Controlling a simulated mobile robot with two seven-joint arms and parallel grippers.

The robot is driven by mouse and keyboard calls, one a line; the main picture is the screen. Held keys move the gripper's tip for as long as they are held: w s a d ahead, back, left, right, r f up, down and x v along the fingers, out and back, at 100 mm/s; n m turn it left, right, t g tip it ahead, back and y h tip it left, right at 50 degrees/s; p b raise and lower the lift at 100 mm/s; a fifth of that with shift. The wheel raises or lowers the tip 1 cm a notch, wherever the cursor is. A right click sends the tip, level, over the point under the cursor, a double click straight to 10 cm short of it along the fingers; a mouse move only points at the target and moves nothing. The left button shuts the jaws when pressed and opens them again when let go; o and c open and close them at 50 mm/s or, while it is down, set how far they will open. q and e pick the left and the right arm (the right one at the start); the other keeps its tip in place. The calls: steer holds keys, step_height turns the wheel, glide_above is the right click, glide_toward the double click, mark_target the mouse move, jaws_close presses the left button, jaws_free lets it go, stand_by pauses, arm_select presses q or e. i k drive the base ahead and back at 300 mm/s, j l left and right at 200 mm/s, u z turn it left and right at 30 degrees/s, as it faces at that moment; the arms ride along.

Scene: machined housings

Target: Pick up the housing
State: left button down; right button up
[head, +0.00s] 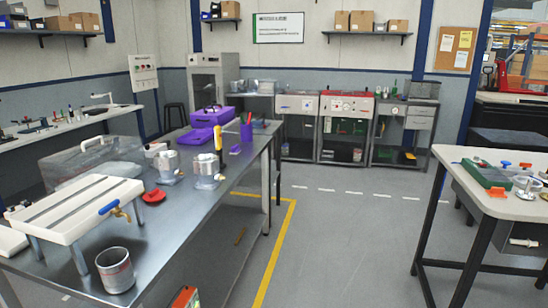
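Two round, silvery machined parts that look like housings stand upright on the steel workbench (240,172). One housing (207,168) is nearer the bench's right edge. The other housing (168,163) is just to its left. A grey metal cylinder (116,272) with an open top stands at the bench's front; I cannot tell whether it is a housing too. Another small round metal part (524,188) lies on the white table (465,165) at the right. Neither of my grippers is in view.
A white slotted stand (75,207) with a blue-handled tap, a red part (153,196), a clear case (85,160) and purple boxes (212,117) crowd the bench. The grey floor (350,240) between bench and right table is clear, with a yellow line (277,245).

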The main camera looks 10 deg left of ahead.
mark_target(207, 167)
steer(key=k+j, duration=0.1)
steer(key=j, duration=0.4)
steer(key=k+j, duration=0.1)
steer(key=j, duration=0.4)
steer(key=k+j, duration=0.1)
steer(key=j, duration=0.35)
steer(key=k+j, duration=0.1)
steer(key=j, duration=0.4)
steer(key=k+j, duration=0.1)
steer(key=j, duration=0.4)
steer(key=k+j, duration=0.1)
steer(key=j, duration=0.4)
steer(key=k+j, duration=0.1)
steer(key=j, duration=0.35)
